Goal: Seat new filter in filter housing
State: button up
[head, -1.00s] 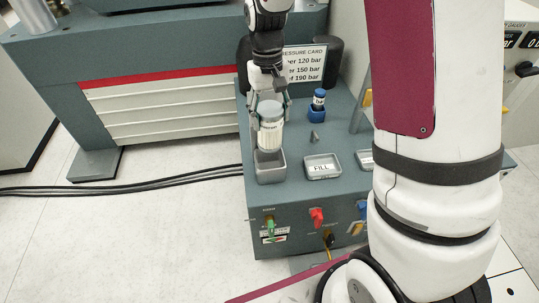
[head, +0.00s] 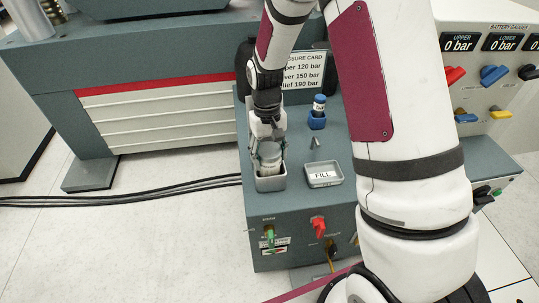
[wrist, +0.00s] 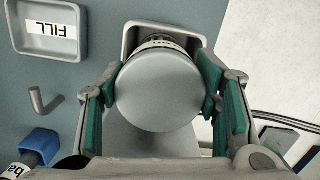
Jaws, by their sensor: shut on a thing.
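The new filter is a pale cylinder with a grey cap (head: 270,152); its round cap (wrist: 160,90) fills the middle of the wrist view. My gripper (head: 268,146) is shut on it, with a green-padded finger at each side of the cap. The filter housing (head: 270,184) is a grey square cup at the front left of the console top. The filter's lower part is down inside the housing, hidden by its front wall. In the wrist view the housing rim (wrist: 131,30) shows behind the cap. I cannot tell whether the filter touches the bottom.
A grey tray marked FILL (head: 323,173) lies right of the housing. A small metal hook (head: 316,143) stands behind it. A blue holder with a blue-capped bottle (head: 317,118) is farther back. Red and green valve handles are on the console front.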

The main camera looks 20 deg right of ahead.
jog(key=o, duration=1.3)
jog(key=shift+f, duration=0.1)
jog(key=shift+o, duration=0.2)
jog(key=s+r+p, duration=0.2)
jog(key=r, duration=0.8)
jog(key=s+r+p, duration=0.1)
jog(key=s+r, duration=0.1)
jog(key=r, duration=0.7)
jog(key=s+r+t, duration=0.1)
jog(key=s+r, duration=0.3)
jog(key=s, duration=1)
jog(key=s+r+t, duration=0.1)
jog(key=s+r, duration=0.3)
jog(key=s, duration=1)
jog(key=shift+s+d+r, duration=0.35)
jog(key=shift+r, duration=0.05)
